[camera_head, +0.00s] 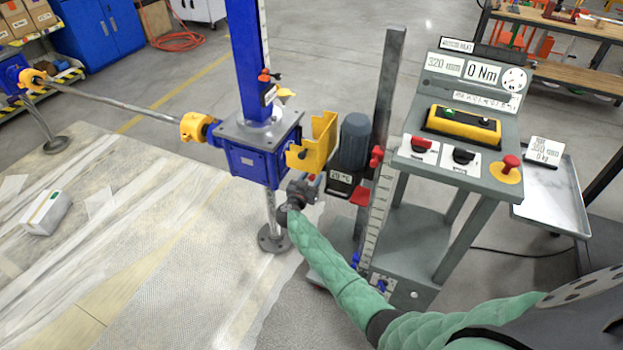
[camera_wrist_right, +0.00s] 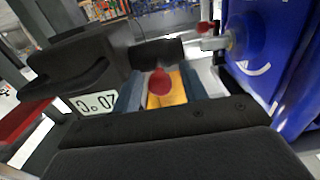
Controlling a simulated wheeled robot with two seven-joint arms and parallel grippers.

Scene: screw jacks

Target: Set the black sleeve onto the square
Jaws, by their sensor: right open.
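The blue jack (camera_head: 262,150) stands at the centre of the head view. In the right wrist view the jack (camera_wrist_right: 268,55) is at right, with a short grey shaft (camera_wrist_right: 225,42) pointing left. A black cylinder (camera_wrist_right: 158,52), which looks like the black sleeve, extends from a dark housing (camera_wrist_right: 75,62) toward that shaft. The two appear apart. The shaft end's square shape is too small to confirm. My right gripper (camera_head: 302,187) is open just below the yellow guard, beside the jack. My left gripper is not in view.
A yellow guard (camera_head: 314,145) and a grey motor (camera_head: 355,140) stand close to my right gripper. A grey control stand (camera_head: 455,170) is to the right. A long shaft (camera_head: 110,105) runs left from the jack.

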